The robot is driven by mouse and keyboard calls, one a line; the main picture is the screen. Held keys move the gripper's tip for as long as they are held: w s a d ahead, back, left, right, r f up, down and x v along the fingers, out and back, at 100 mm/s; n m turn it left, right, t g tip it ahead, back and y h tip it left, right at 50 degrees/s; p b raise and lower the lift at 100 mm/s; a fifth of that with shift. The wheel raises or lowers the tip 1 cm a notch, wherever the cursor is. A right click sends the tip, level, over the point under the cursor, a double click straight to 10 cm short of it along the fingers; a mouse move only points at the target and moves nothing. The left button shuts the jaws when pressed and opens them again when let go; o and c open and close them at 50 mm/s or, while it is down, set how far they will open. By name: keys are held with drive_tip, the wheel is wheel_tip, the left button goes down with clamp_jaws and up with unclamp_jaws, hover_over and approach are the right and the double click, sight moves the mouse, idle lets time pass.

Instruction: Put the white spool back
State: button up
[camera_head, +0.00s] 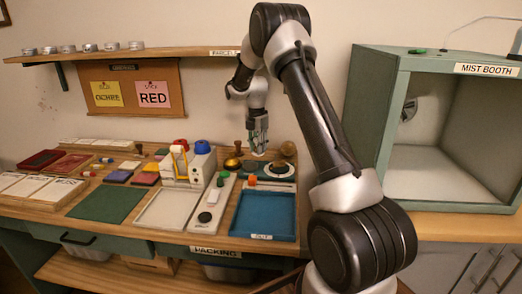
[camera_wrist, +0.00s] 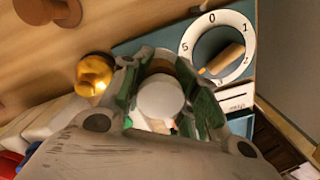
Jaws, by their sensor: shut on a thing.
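The white spool (camera_wrist: 160,97) sits between the two green-padded fingers of my gripper (camera_wrist: 165,95) in the wrist view. Its round white end faces the camera, and my fingers are shut on it. In the head view my gripper (camera_head: 258,143) points down over the back of the table, just behind the dial plate (camera_head: 280,168). The spool is too small to make out there. I cannot tell whether the spool touches the surface below, which my gripper hides.
A numbered white dial (camera_wrist: 218,14) with a wooden pointer lies close by. A brass knob (camera_wrist: 94,73) stands left of my fingers. A shelf (camera_head: 130,55) hangs behind; the mist booth (camera_head: 375,110) stands right.

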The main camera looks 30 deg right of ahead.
drive_tip(key=w+d, duration=0.6)
drive_tip(key=w, duration=0.3)
wheel_tip(320, 180, down, 7)
drive_tip(key=shift+d+r, duration=0.1)
drive_tip(key=shift+r, duration=0.1)
drive_tip(key=shift+w+d+f, duration=0.1)
drive_tip(key=shift+w+f, duration=0.05)
drive_tip(key=shift+w, duration=0.05)
drive_tip(key=shift+f, duration=0.2)
drive_tip(key=o, duration=1.1)
